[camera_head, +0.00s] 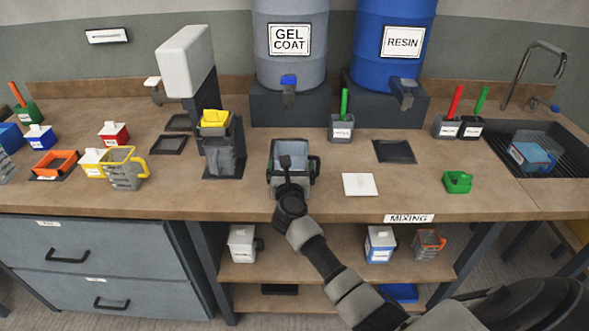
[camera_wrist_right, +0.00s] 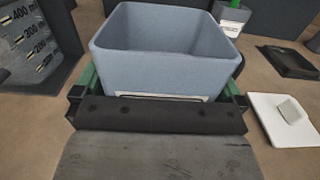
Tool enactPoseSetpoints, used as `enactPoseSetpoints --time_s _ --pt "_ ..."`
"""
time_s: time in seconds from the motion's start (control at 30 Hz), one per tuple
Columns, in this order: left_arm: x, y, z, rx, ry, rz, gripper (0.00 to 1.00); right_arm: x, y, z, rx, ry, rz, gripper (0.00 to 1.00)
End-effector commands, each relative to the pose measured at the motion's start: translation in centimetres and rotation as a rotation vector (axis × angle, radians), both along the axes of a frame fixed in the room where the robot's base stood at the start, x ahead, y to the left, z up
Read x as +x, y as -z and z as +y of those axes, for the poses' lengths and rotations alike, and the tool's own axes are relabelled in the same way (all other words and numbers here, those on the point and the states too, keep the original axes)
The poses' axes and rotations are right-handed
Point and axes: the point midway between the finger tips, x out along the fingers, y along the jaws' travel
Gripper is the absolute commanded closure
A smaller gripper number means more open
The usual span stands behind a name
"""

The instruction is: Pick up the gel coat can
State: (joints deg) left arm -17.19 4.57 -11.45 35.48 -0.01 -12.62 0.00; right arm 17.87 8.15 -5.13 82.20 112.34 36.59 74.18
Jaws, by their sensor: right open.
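A grey-blue, square, open-topped can (camera_head: 290,147) stands upright on the bench, left of the white card. I cannot read its label, which is mostly hidden behind the gripper in the right wrist view (camera_wrist_right: 165,52). My right gripper (camera_head: 291,172) is at the can's near side. In the right wrist view the gripper (camera_wrist_right: 160,98) is open, with a finger along each side of the can; contact is unclear. A large grey drum (camera_head: 291,60) marked GEL COAT stands behind on a dark block. My left gripper is not in view.
A dark stand (camera_head: 222,150) with a yellow piece is left of the can. A grey cup with a green handle (camera_head: 342,128) stands behind right. The blue RESIN drum (camera_head: 391,55) and a sink (camera_head: 540,150) are farther right.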

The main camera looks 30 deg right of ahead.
Motion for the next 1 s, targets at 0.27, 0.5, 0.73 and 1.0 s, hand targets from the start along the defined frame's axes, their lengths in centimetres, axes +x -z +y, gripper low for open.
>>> enactPoseSetpoints --time_s 0.27,0.5,0.73,1.0 --pt "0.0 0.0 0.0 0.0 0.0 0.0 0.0 0.0 0.0 0.0 -0.001 -0.001 0.001 0.12" --pt "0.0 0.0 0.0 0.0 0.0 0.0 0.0 0.0 0.0 0.0 -0.001 -0.001 0.001 0.49" --pt "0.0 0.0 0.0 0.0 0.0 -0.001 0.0 0.0 -0.2 0.0 -0.002 -0.001 -0.003 0.56" --pt "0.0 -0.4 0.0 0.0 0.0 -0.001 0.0 0.0 -1.5 0.0 -0.002 0.0 -0.005 0.56"
